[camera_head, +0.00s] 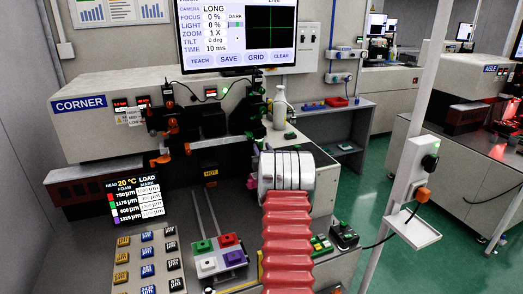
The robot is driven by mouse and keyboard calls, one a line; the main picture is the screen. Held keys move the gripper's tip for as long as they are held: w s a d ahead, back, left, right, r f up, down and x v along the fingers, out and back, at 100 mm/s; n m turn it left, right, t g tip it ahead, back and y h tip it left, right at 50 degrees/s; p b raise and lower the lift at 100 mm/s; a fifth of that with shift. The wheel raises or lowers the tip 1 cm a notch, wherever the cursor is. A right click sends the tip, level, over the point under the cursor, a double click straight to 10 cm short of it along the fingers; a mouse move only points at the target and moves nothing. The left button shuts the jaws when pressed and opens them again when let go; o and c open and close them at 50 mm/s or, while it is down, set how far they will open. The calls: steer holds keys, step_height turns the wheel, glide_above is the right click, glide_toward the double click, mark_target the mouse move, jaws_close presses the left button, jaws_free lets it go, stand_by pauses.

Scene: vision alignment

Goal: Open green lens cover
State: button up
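I cannot clearly pick out the green lens cover. Small dark optical parts (256,105) with tiny green marks stand below the right part of the screen. More dark parts with orange-red knobs (173,125) sit on the front of the CORNER machine (110,100). A green square cap (202,247) is on a small box at the bottom, beside red, white and purple ones. My arm, a red ribbed sleeve with a silver wrist, rises from the bottom centre. My gripper's fingers do not show past the wrist.
A screen (242,32) hangs above the machine. A white bottle (280,107) stands behind my wrist. A display panel (135,197) and several buttons (147,252) are at lower left. A pale post (410,130) with a small shelf (412,228) stands at right. Green floor (375,195) shows beyond.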

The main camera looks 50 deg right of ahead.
steer(key=shift+c, duration=0.2)
jaws_close()
stand_by(0.3)
steer(key=shift+a, duration=0.3)
steer(key=shift+d, duration=0.15)
steer(key=shift+s+d, duration=0.1)
steer(key=shift+d, duration=0.05)
